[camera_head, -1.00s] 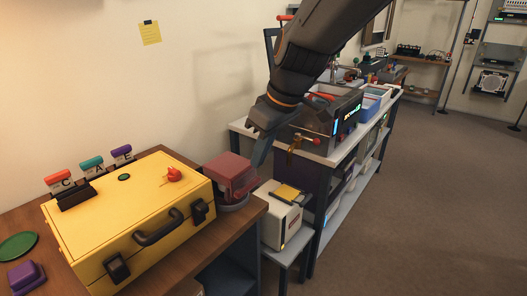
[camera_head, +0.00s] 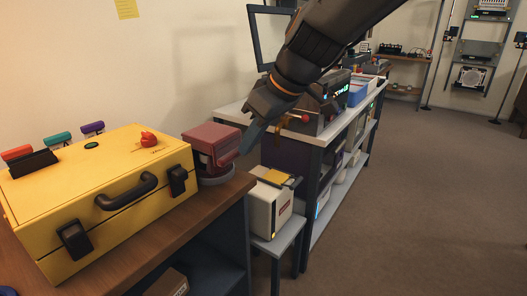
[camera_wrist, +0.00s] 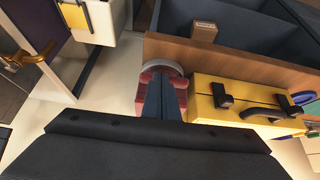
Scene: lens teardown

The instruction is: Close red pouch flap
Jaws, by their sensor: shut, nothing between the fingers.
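The red pouch (camera_head: 211,143) stands on a round grey base at the right end of the wooden bench, beside the yellow case. Its top flap looks raised, with a dark gap under its front edge; I cannot tell how far open it is. In the wrist view the pouch (camera_wrist: 146,78) shows behind and around my fingers, which hide its middle. My gripper (camera_head: 245,150) is shut and empty, its tips just right of the pouch in the head view. It also shows in the wrist view (camera_wrist: 162,85). I cannot tell whether the tips touch the pouch.
The yellow case (camera_head: 100,190) fills the bench (camera_head: 190,222) left of the pouch. A white box with a yellow top (camera_head: 270,205) stands on a lower stand to the right. A long workbench (camera_head: 235,112) with equipment lies behind. Floor is clear at right.

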